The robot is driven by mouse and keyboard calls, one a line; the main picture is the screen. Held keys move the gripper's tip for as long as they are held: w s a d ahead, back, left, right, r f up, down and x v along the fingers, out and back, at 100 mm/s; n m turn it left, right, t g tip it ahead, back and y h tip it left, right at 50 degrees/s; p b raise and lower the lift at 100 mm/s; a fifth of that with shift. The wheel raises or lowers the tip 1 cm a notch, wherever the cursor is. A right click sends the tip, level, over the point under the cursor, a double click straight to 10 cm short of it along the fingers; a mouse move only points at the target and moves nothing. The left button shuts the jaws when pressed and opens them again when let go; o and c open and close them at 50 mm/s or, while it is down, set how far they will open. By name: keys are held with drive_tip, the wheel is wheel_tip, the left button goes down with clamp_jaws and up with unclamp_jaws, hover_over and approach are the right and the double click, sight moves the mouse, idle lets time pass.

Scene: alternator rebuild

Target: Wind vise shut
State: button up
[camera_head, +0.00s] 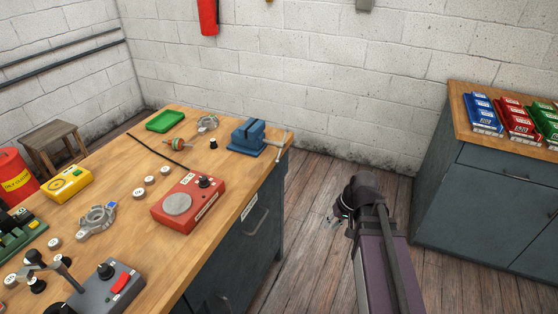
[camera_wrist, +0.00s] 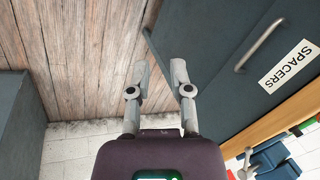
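The blue vise (camera_head: 248,138) stands at the far right corner of the wooden workbench, with its grey handle (camera_head: 282,146) sticking out past the bench's right edge. How far its jaws are apart is too small to tell. The vise also shows at the lower right of the wrist view (camera_wrist: 277,158). My gripper (camera_head: 335,219) is over the floor to the right of the bench, lower right of the vise in the head view and apart from it. In the wrist view my gripper's two grey fingers (camera_wrist: 160,72) are spread with nothing between them.
The workbench (camera_head: 225,197) has a drawer labelled SPACERS (camera_wrist: 290,64) beside my gripper. A red device (camera_head: 188,202), a green tray (camera_head: 165,121) and several parts lie on top. A grey cabinet (camera_head: 470,205) stands at right. Wooden floor (camera_head: 310,215) lies clear between.

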drive_tip(key=w+a+f+y+b, duration=0.1)
drive_tip(key=w+a+y+b, duration=0.3)
drive_tip(key=w, duration=0.1)
drive_tip(key=n+t+y+b, duration=0.2)
drive_tip(key=t+y+b, duration=0.4)
drive_tip(key=y+b, duration=0.5)
approach(279, 154)
drive_tip(key=v, duration=0.4)
drive_tip(key=shift+w+a+f+y+p, duration=0.1)
drive_tip(key=shift+w+f+y+p, duration=0.05)
drive_tip(key=shift+f+y+p, duration=0.15)
drive_tip(key=shift+a+r, duration=0.1)
drive_tip(key=p+x, duration=0.3)
drive_tip(key=x, duration=1)
drive_tip(key=shift+w+a, duration=0.1)
drive_tip(key=shift+a, duration=0.25)
clamp_jaws()
